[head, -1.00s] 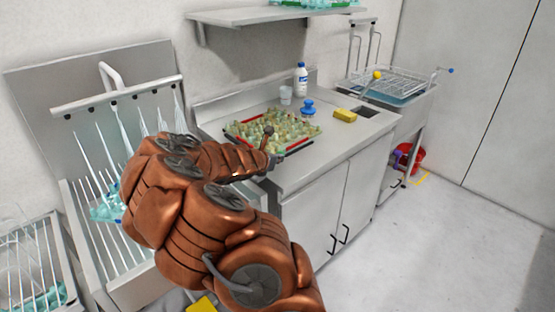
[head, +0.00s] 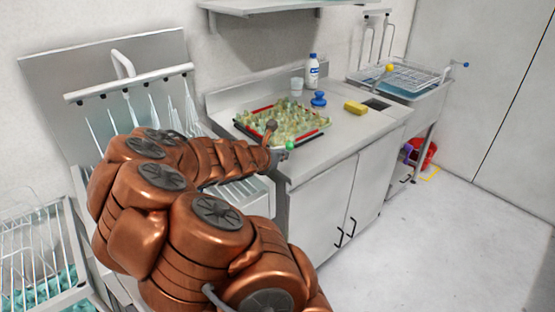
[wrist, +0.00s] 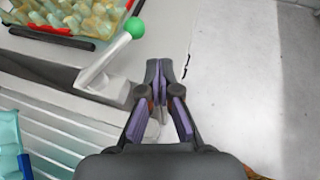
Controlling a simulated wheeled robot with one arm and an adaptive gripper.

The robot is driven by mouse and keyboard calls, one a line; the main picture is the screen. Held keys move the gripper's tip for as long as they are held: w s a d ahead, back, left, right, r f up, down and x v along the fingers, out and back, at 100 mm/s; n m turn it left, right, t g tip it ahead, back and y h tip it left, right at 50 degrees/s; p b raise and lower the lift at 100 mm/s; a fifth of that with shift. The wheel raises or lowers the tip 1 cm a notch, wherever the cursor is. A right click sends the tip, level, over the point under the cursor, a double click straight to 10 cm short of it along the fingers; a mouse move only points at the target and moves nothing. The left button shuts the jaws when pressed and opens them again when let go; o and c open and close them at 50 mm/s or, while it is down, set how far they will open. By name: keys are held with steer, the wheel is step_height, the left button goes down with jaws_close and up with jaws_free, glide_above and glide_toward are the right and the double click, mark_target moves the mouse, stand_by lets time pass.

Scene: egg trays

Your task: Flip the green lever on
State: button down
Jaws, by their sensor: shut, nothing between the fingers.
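The green lever shows in the wrist view as a pale arm with a round green knob (wrist: 135,27) at its upper end. It slants up and to the right from a grey mount beside the counter's edge. In the head view the green knob (head: 290,145) shows at the counter's front left corner, just right of my arm's end. My gripper (wrist: 160,64) is shut and empty in the wrist view. Its fingertips are right of the lever arm and below the knob, apart from both in the picture. In the head view the fingers are largely hidden by my arm.
A tray with a red and black rim (head: 306,134) full of eggs sits on the counter. A blue-topped item (head: 318,100), a white bottle (head: 312,72) and a yellow sponge (head: 355,107) stand behind it. A slatted rack is at the left. The floor at right is clear.

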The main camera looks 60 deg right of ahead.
steer(key=s+a+r, duration=0.2)
steer(key=a, duration=0.3)
steer(key=shift+r, duration=0.4)
steer(key=shift+a, duration=0.1)
stand_by(0.3)
